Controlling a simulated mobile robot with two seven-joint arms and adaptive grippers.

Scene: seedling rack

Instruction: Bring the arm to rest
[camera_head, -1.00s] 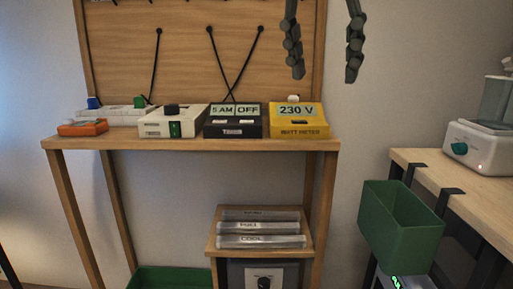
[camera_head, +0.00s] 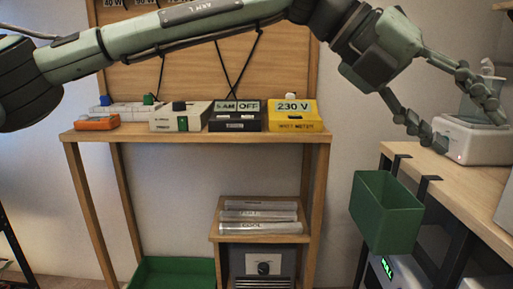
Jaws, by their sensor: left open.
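The fingers point right and down, in front of the white device (camera_head: 472,138) on the right bench in this view. I cannot tell whether they touch it. My right gripper is not in view.
A wooden rack shelf (camera_head: 190,137) holds a yellow watt meter (camera_head: 294,115), a black timer (camera_head: 236,116), a white box (camera_head: 180,117) and an orange box (camera_head: 97,122). A green bin (camera_head: 386,213) hangs from the right bench (camera_head: 440,178). Another green bin (camera_head: 172,270) is on the floor.

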